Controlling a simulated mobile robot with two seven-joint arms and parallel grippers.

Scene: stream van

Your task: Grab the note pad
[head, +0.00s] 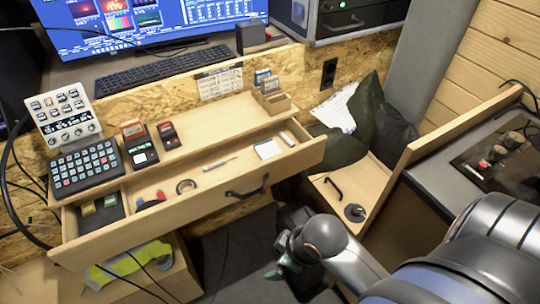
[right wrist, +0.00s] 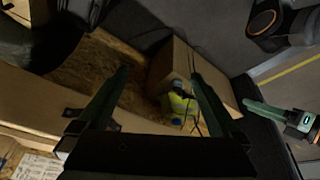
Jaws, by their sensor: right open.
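The note pad (head: 267,149) is a small white pad lying in the right part of the open drawer (head: 112,241), behind its dark handle. My right gripper (head: 281,264) is low in front of the drawer, below and apart from the pad. In the right wrist view my right gripper (right wrist: 158,74) is open, its two dark green fingers spread with nothing between them. The pad cannot be made out there. What looks like a finger of my left gripper (right wrist: 266,108) shows at the right of that view; its jaw state is unclear.
The drawer also holds a pen, a tape roll (head: 186,186) and small items. A keypad (head: 85,166) and card boxes stand on the shelf above. A hi-vis vest (head: 130,262) lies on a box below. A wooden panel (head: 455,128) rises at right.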

